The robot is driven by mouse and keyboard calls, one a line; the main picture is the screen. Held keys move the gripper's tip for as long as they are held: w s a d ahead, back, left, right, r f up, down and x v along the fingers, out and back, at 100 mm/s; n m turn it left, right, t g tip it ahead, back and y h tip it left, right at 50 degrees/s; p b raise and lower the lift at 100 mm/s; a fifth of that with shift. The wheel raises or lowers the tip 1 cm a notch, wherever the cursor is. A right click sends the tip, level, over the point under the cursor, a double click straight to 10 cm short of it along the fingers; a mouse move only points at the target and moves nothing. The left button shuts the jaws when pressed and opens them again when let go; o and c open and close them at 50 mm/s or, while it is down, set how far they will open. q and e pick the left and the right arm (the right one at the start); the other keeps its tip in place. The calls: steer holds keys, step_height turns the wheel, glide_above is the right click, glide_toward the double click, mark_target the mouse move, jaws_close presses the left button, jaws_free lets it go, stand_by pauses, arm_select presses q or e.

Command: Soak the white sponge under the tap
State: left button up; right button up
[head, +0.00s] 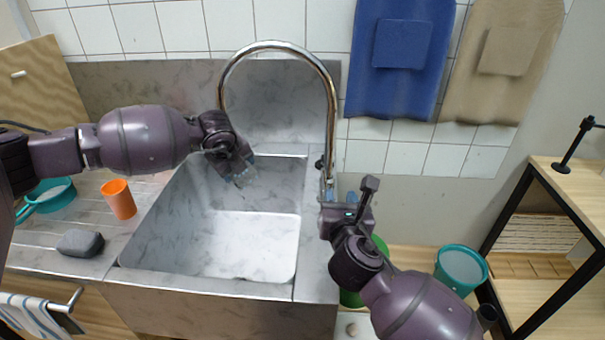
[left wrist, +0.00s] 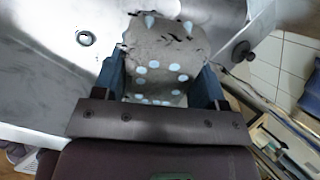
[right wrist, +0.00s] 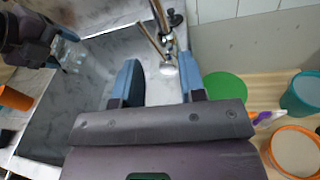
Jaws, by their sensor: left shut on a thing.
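My left gripper (head: 238,168) is shut on the sponge (left wrist: 165,55), below the tap's (head: 283,46) spout and over the back of the sink. In the left wrist view the sponge looks pale grey, with light-blue round spots and drop-shaped marks. In the head view little of the sponge (head: 245,178) shows beyond the fingers. I cannot make out a clear water stream. My right gripper (right wrist: 160,82) is open beside the tap's base. In the right wrist view a thin metal lever (right wrist: 150,42) with a round end shows between its fingers; I cannot tell whether they touch.
The steel sink (head: 245,245) is otherwise empty. Left on the counter are an orange cup (head: 119,199), a dark grey sponge-like block (head: 80,242) and a teal pan (head: 50,194). At right are a teal container (head: 460,267) and a shelf (head: 545,290). Blue and beige towels hang behind.

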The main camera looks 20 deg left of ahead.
steer(key=w+r+m+g+h, duration=0.25)
steer(key=w+m, duration=0.35)
steer(key=m, duration=0.5)
steer(key=m+g+h, duration=0.1)
steer(key=m+g, duration=0.8)
steer(key=m, duration=0.9)
glide_toward(322, 176)
steer(key=x, duration=1.1)
steer(key=shift+w+f, duration=0.15)
steer(key=shift+w, duration=0.25)
jaws_close()
